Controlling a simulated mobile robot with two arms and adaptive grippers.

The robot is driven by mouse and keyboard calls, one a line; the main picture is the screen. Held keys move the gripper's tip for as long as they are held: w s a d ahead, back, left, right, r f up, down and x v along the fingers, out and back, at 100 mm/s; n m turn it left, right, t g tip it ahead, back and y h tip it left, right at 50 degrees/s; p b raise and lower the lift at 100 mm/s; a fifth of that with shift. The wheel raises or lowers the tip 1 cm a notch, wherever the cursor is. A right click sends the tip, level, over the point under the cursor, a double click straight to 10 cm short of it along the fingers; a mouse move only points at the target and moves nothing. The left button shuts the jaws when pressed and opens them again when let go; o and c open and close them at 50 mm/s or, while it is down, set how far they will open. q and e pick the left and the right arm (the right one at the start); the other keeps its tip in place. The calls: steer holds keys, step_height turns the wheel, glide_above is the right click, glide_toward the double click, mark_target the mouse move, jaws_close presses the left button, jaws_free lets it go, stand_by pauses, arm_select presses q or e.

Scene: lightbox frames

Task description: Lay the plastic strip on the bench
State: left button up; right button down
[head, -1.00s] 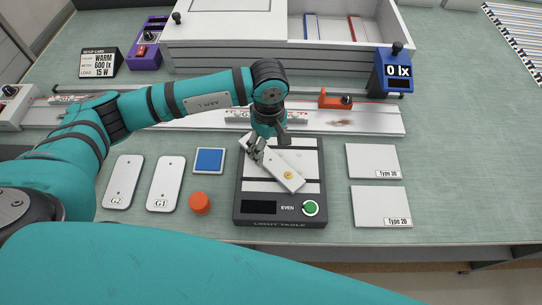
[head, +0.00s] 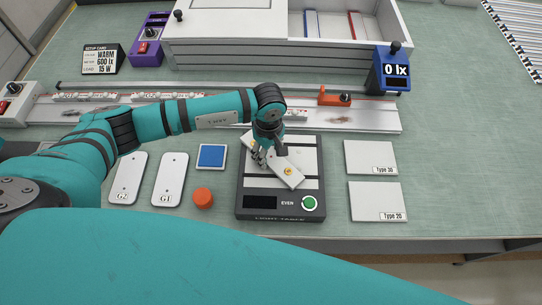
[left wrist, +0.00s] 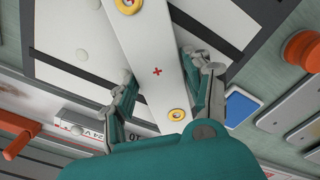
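The plastic strip (head: 287,171) is a flat white bar lying slantwise over the light table (head: 282,213). In the left wrist view the strip (left wrist: 150,45) has a red cross and two yellow-ringed holes. My left gripper (head: 267,158) is over the strip's upper-left half and hides part of it in the head view. In the wrist view the left gripper (left wrist: 158,68) has one finger on each side of the strip. The fingers are spread, with a small gap on the left side; contact on the right is unclear. My right gripper is out of view.
The bench (head: 460,150) is clear on the right beyond two white Type plates (head: 370,156). Left of the light table are a blue square (head: 211,155), an orange knob (head: 203,197) and phone-like G1 (head: 170,178) and G2 plates. A metal rail (head: 360,118) runs behind.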

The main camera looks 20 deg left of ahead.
arm_select(q)
steer(key=c, duration=0.8)
steer(key=shift+c, duration=0.2)
steer(key=shift+r, duration=0.15)
